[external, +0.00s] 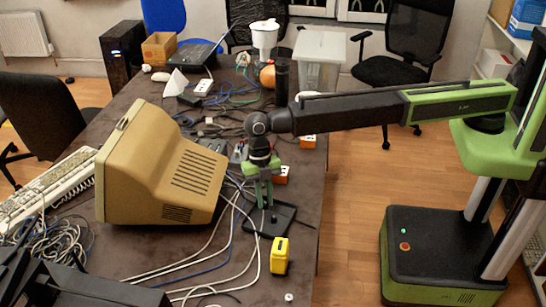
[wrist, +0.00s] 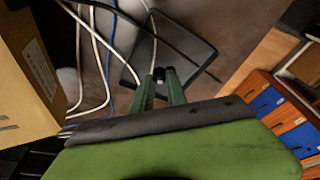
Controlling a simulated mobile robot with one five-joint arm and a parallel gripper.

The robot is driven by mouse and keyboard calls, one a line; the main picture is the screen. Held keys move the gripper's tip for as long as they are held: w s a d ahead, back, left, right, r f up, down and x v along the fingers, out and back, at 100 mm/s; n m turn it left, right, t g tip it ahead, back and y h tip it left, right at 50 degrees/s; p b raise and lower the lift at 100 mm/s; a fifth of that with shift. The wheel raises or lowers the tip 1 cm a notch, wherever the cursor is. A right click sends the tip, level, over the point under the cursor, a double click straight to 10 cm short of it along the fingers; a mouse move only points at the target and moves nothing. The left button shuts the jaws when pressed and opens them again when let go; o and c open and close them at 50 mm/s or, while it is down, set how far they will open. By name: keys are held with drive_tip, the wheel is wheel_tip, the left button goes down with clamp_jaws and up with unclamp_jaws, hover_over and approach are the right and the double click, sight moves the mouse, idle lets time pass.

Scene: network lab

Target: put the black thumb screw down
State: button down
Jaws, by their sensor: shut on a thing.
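My gripper (external: 266,203) points down over a flat black tray (external: 286,213) near the table's right edge. In the wrist view my gripper (wrist: 161,76) has its two green fingers close together, with the small black thumb screw (wrist: 159,71) between their tips. The tray (wrist: 196,52) lies beneath it in that view. The screw is tiny and dark against the tray, so its outline and its exact height above the tray are hard to tell.
A beige monitor (external: 160,170) stands left of my gripper. White and blue cables (external: 215,240) run between it and the tray. A yellow device (external: 279,256) stands in front of the tray, with a small white ring (external: 289,297) farther forward.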

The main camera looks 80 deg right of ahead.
sight(265, 207)
wheel_tip(265, 207, down, 4)
drive_tip(key=b, duration=0.4)
drive_tip(key=shift+f, duration=0.2)
drive_tip(key=shift+r, duration=0.3)
drive_tip(key=shift+f, duration=0.25)
drive_tip(key=c, duration=1.3)
unclamp_jaws()
drive_tip(key=shift+r, duration=0.1)
drive_tip(key=p+v, duration=1.1)
drive_tip(key=v, duration=0.1)
drive_tip(key=shift+s+r+p, duration=0.1)
drive_tip(key=shift+r+p, duration=0.1)
drive_tip(key=shift+p, duration=0.2)
